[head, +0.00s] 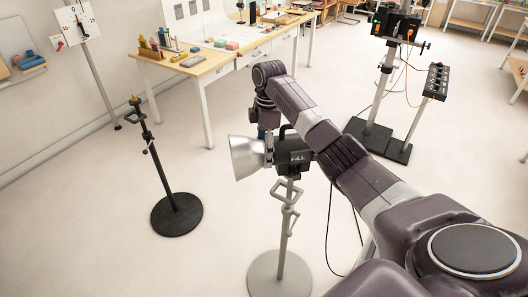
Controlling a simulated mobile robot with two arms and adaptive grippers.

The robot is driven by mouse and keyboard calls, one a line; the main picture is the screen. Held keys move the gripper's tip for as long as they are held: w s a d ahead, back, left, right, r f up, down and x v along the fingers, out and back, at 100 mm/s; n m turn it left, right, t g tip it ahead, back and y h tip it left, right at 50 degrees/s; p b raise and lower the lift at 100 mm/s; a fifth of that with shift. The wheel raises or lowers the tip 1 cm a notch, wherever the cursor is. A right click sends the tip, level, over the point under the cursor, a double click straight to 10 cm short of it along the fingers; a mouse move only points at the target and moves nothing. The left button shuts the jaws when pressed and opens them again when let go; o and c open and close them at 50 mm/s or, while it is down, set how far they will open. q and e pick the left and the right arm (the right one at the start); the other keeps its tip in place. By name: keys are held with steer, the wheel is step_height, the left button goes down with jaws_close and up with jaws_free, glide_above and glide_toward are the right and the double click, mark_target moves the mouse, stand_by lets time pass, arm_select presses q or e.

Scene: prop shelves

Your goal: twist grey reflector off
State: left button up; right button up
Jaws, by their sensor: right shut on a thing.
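The grey reflector (245,158) is a silvery bowl on the left side of a black lamp head (293,153), its wide mouth facing left. The lamp head has a handle on top and sits on a grey stand (287,225) with a round base. My right arm reaches over from the lower right and bends down behind the lamp. My right gripper (265,132) points down at the reflector's rear edge by the lamp head and is shut on the reflector. Its fingertips are mostly hidden behind the lamp and reflector. My left gripper is out of view.
A black stand (163,170) with a round base is at the left. A wooden workbench (190,72) with small items runs along the back. Black equipment stands (378,135) with cables are at the right. A dark cable hangs beside the lamp stand. Floor between them is clear.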

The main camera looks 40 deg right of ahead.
stand_by(0.3)
steer(key=o, duration=2.1)
steer(key=shift+d, duration=0.1)
steer(key=r, duration=1.2)
steer(key=shift+d, duration=0.4)
